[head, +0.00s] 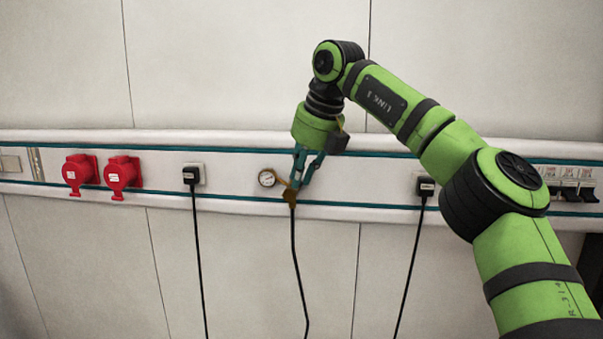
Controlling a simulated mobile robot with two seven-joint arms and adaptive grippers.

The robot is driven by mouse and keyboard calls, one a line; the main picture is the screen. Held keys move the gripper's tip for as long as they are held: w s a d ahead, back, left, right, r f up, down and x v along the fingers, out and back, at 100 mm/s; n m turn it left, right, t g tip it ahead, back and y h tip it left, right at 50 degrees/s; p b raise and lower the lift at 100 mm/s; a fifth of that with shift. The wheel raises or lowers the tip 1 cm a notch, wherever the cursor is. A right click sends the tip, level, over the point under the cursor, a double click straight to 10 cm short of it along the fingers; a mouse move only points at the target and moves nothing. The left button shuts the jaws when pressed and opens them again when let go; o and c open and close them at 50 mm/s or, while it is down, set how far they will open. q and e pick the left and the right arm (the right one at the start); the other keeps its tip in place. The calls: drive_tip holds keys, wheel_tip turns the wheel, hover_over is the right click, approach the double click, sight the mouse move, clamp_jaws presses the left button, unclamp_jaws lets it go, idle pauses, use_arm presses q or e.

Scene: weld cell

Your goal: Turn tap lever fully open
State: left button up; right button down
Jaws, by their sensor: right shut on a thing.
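A brass-coloured tap (289,195) sits on the white wall rail, with a round gauge on its left and a dark hose hanging from it. My right gripper (298,184) comes down from above and is shut on the tap lever. The fingers cover most of the lever, so its angle cannot be told. My left gripper is not in view.
The white rail (240,170) with teal stripes crosses the wall. It carries two red sockets (123,174), a black plug (191,174) with its cable at left, another black plug (426,187) at right, and switches (571,190) at far right. The wall above is bare.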

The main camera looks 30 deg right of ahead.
drive_tip(key=shift+w+a+f+m+b, duration=0.1)
drive_tip(key=shift+a+f+m+b, duration=0.25)
drive_tip(key=shift+m, duration=0.25)
drive_tip(key=shift+a+r+m+h, duration=0.1)
drive_tip(key=shift+a+m+h, duration=0.15)
drive_tip(key=shift+m+h, duration=0.2)
drive_tip(key=m, duration=0.1)
drive_tip(key=a+m+h, duration=0.1)
drive_tip(key=shift+w+m, duration=0.35)
drive_tip(key=c, duration=1.3)
unclamp_jaws()
drive_tip(key=shift+r, duration=0.1)
